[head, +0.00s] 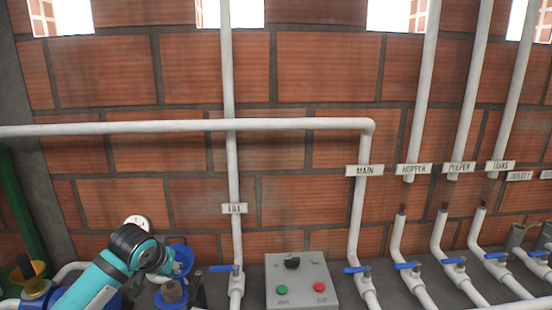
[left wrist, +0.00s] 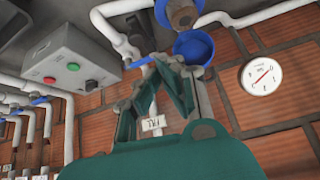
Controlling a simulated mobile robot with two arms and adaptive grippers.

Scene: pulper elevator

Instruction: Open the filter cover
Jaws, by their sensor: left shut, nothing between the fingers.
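A blue round part (head: 184,254), which looks like the filter cover, shows at the lower left of the head view, partly behind my left arm. It also shows in the left wrist view (left wrist: 195,46) as a blue cup-like disc, just beyond my fingers. I cannot tell whether it is lifted or seated. My left gripper (left wrist: 172,62) is shut and empty, with its green fingertips close to the blue part's edge. I cannot tell whether they touch. In the head view the fingers are mostly hidden by my teal wrist. My right gripper is not in view.
A brown-topped blue fitting (head: 172,292) stands close in front of the blue part. A pressure gauge (head: 138,223) is on the brick wall behind. A grey control box (head: 302,280) with green and red buttons and white pipes with blue valve handles (head: 356,270) stand to the right.

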